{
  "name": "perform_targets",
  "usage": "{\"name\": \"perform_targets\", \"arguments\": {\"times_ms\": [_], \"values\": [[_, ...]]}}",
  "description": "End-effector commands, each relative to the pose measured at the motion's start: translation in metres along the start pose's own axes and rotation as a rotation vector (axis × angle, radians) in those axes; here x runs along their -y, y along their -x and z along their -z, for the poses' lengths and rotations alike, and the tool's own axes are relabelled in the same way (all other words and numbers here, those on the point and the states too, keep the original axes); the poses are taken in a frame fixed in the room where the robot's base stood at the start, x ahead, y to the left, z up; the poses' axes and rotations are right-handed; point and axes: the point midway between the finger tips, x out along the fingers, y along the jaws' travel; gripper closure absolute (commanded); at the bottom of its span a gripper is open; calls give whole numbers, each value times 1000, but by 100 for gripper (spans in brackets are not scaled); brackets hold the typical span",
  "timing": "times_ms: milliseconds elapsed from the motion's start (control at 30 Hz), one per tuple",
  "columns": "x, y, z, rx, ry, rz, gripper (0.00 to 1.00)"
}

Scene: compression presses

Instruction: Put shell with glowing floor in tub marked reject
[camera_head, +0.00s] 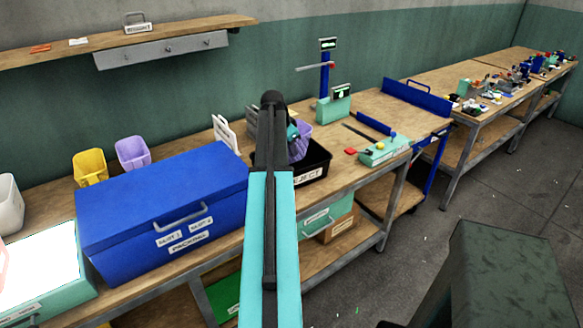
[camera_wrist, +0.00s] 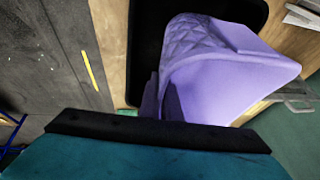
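A purple shell (camera_head: 299,142) shows at the black tub marked REJECT (camera_head: 316,174), partly hidden behind my arm. In the wrist view the shell (camera_wrist: 225,80) is tilted, with a quilted side and a smooth face, over the dark tub (camera_wrist: 147,40). My gripper (camera_wrist: 161,98) has its dark fingers close together at the shell's near edge and seems shut on its wall. In the head view the gripper (camera_head: 290,132) is mostly hidden. I cannot tell whether the shell touches the tub's floor. No glow shows on its visible faces.
A big blue box marked PACKING (camera_head: 165,205) stands left of the tub. A yellow shell (camera_head: 90,167), another purple shell (camera_head: 132,153) and a white one (camera_head: 10,207) stand farther left. A bright light panel (camera_head: 40,265) lies at lower left. A green stand (camera_head: 384,150) is right of the tub.

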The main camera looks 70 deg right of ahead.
Motion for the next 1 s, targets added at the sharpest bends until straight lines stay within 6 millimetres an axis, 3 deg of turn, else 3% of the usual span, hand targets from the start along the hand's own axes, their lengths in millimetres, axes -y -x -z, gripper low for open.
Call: {"name": "perform_targets", "arguments": {"times_ms": [333, 767, 1000], "values": [[-5, -35, -16, 1, 1, -1, 100], [-5, -40, -18, 0, 2, 0, 100], [-7, -54, -25, 1, 3, -1, 100]]}}
